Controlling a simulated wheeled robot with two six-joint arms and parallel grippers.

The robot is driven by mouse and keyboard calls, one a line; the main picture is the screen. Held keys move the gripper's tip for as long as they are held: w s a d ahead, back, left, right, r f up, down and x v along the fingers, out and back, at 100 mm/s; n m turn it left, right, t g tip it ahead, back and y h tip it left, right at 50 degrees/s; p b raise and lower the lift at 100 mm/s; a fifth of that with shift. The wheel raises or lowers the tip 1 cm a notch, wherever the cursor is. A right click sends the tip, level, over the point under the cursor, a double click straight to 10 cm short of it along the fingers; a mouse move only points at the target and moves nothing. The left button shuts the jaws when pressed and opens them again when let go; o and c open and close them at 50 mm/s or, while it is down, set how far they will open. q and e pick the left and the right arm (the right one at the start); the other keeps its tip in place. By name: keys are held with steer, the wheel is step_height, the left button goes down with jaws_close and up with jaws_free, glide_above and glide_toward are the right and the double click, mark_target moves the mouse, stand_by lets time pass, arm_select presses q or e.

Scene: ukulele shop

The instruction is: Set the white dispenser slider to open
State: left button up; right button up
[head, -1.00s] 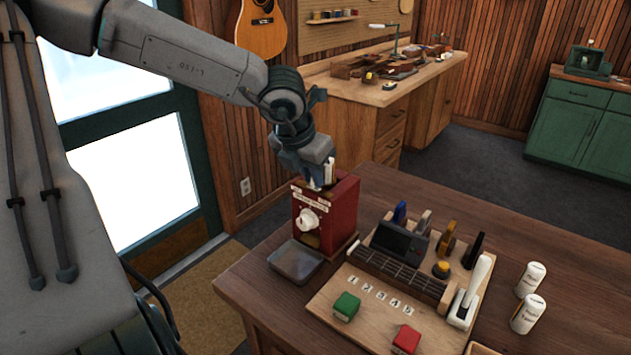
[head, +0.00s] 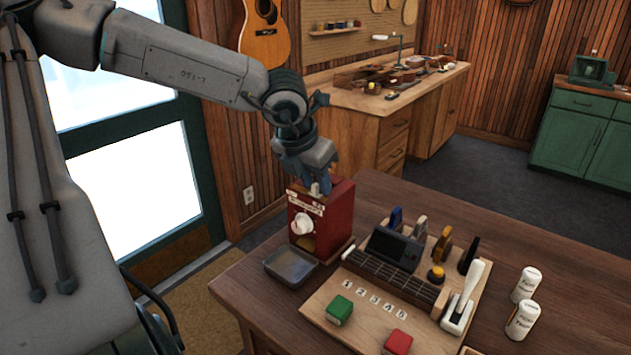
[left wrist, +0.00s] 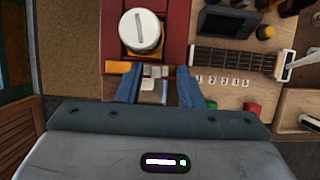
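The red dispenser (head: 338,220) stands upright on the wooden counter. A round white knob (head: 302,223) is on its front, and the knob also shows large in the left wrist view (left wrist: 140,32). A small white piece, seemingly the slider (head: 315,188), shows at the dispenser's top, by my left gripper (head: 318,187). In the left wrist view, the blue fingers of my left gripper (left wrist: 158,96) are apart, with small pale pieces (left wrist: 153,72) seen between them. I cannot tell whether the fingers touch them. The slider's position is partly hidden by the gripper. My right gripper is out of view.
A grey metal tray (head: 290,266) sits in front of the dispenser. To its right, a wooden board (head: 322,305) holds a fretboard, a green block (head: 339,309), a red block (head: 398,342) and a white lever (head: 468,293). Two white bottles (head: 523,318) stand farther right.

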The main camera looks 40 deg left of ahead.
arm_select(q)
steer(key=b+v, duration=0.1)
steer(key=v, duration=0.9)
steer(key=shift+d, duration=0.2)
steer(key=shift+s+r, duration=0.1)
